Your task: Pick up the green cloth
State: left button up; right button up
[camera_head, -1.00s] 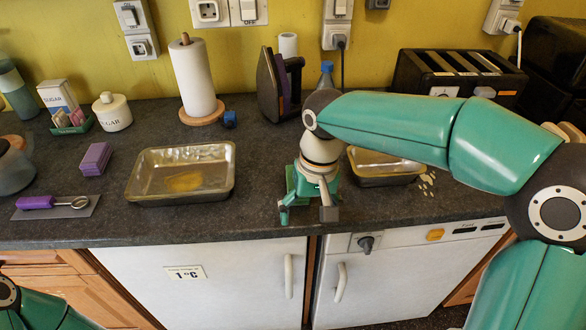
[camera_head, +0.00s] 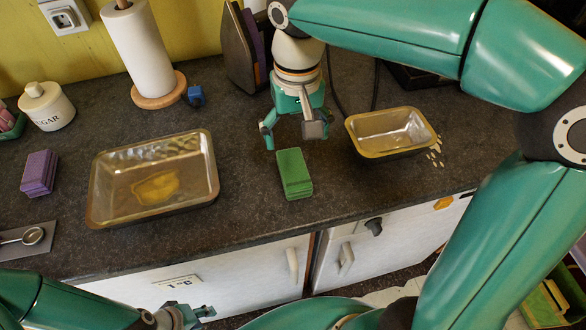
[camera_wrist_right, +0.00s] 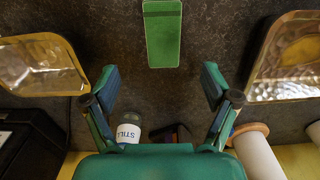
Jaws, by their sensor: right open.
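The green cloth (camera_head: 295,174) is a folded, flat block on the dark counter, between the two metal trays. In the right wrist view the green cloth (camera_wrist_right: 162,35) lies beyond the fingertips, near the top middle. My right gripper (camera_head: 293,135) points down, open and empty, just behind the cloth and apart from it. Its two spread fingers (camera_wrist_right: 160,84) show in the right wrist view with nothing between them. My left gripper (camera_head: 188,314) is low at the bottom edge, in front of the counter; its jaw state is unclear.
A large metal tray (camera_head: 98,205) stands left of the cloth, a smaller one (camera_head: 385,152) right. A purple folded stack (camera_head: 39,173) lies far left. A paper roll (camera_head: 145,50), blue cap (camera_head: 196,95) and iron (camera_head: 238,50) stand behind. Bare counter surrounds the cloth.

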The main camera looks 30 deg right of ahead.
send_over(294, 167)
notch_tip(294, 167, down, 5)
jog(key=shift+d+f, duration=0.1)
jog(key=shift+d, duration=0.05)
jog(key=shift+a+f, duration=0.2)
jog(key=shift+f, duration=2.85)
jog(key=c, duration=1.1)
jog(key=shift+c, duration=0.2)
jog(key=shift+r, duration=0.15)
notch_tip(294, 167, up, 20)
jog(key=p, duration=0.2)
